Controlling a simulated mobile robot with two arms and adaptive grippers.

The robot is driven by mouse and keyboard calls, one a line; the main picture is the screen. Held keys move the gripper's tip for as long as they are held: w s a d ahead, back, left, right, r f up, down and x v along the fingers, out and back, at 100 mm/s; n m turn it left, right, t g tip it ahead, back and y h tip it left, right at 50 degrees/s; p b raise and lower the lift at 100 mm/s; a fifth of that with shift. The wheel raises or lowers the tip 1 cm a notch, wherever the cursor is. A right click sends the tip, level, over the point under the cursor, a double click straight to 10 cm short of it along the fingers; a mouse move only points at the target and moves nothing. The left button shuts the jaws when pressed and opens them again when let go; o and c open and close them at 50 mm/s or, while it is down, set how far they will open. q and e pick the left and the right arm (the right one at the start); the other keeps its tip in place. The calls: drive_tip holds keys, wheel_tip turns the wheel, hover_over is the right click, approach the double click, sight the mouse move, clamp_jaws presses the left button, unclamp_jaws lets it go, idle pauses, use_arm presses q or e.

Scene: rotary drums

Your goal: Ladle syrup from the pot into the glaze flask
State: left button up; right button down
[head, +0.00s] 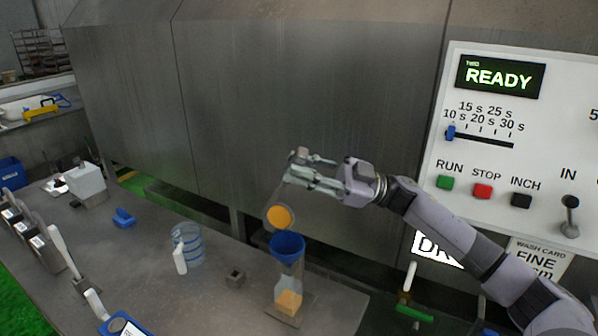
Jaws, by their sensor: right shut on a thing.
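My right gripper (299,172) is shut on the upper end of a thin-handled ladle, above the table. The ladle's bowl (279,216) hangs below the fingers and shows orange syrup. It is just above and slightly left of a blue funnel (288,245) in the picture. The funnel sits in the top of the clear glaze flask (289,275), which stands upright on a small plate and has orange syrup (289,302) in its lower part. I cannot make out the pot for sure. My left gripper is not in view.
A clear vessel with blue rings (189,245) stands left of the flask, and a small dark block (236,277) lies between them. A blue scoop (124,217) lies farther left on the grey table (150,285). A control panel (510,130) reading READY is at right.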

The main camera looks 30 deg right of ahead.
drive_tip(key=s+d+f+n+g+y+b, duration=0.2)
drive_tip(key=s+f+n+g+y+b, duration=0.3)
drive_tip(key=b, duration=1.9)
drive_tip(key=shift+s+f+n+g+y+b, duration=0.3)
drive_tip(key=shift+s+f+n+g, duration=1.4)
drive_tip(key=shift+s+f+n, duration=1.65)
drive_tip(key=shift+w+f+n, duration=0.2)
drive_tip(key=shift+w+n, duration=0.35)
drive_tip(key=shift+n, duration=0.4)
drive_tip(key=shift+r, duration=0.1)
